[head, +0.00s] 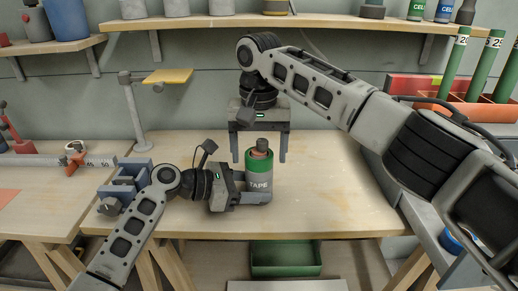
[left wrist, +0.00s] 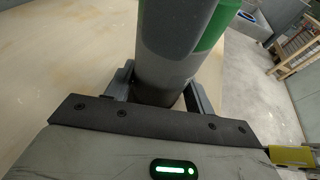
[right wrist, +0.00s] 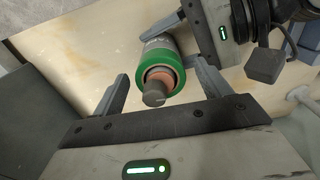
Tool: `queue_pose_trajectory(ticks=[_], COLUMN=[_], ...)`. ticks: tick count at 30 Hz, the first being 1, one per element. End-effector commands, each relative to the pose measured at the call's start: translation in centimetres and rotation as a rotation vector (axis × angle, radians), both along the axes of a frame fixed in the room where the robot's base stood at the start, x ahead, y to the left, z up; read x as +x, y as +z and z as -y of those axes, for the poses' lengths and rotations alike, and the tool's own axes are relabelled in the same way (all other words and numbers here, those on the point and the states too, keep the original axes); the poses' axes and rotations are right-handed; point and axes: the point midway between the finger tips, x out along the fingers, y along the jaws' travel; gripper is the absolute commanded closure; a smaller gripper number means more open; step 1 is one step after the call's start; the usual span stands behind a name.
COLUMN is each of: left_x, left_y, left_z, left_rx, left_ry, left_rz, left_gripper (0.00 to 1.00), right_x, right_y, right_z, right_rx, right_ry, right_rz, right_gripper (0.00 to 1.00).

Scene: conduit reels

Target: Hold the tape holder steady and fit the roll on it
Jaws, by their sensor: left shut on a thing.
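An upright grey cylinder with green bands, marked TAPE (head: 258,183), stands near the middle of the workbench. An orange-brown core and a grey post (right wrist: 155,93) show in its open top. I cannot tell which parts are roll and which are holder. My left gripper (head: 262,197) is shut on the cylinder's lower grey part from the left; the left wrist view shows the grey body (left wrist: 172,65) between its fingers. My right gripper (head: 258,158) is open and points down at the cylinder's top, one finger on each side, with gaps. Its fingers also show in the right wrist view (right wrist: 158,72).
The workbench (head: 330,200) is clear right of the cylinder. A blue-grey vise-like fixture (head: 125,185) is at its left edge. A green bin (head: 285,258) sits below the bench. An orange rack (head: 480,108) with green tubes stands at right. A yellow plate on a stand (head: 168,76) is behind.

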Motion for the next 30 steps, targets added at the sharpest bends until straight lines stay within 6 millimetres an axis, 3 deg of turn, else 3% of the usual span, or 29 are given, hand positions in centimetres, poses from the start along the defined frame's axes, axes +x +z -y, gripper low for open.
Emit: queue_pose_trajectory(ticks=[8, 21, 30], left_x=[0.0, 0.0, 0.0], left_y=[0.1, 0.1, 0.1], left_z=[0.0, 0.0, 0.0], left_rx=[-0.002, -0.001, -0.002], left_ry=[0.0, 0.0, 0.0], left_rz=[0.002, 0.001, 0.002], left_gripper=[0.59, 0.59, 0.59], right_x=[0.1, 0.0, 0.0], right_y=[1.0, 9.6, 12.0], right_z=[0.0, -0.1, 0.0], right_rx=[0.001, 0.001, 0.0], right_ry=[-0.001, 0.0, 0.0], right_rz=[0.002, 0.002, -0.001], right_gripper=[0.24, 0.24, 0.24])
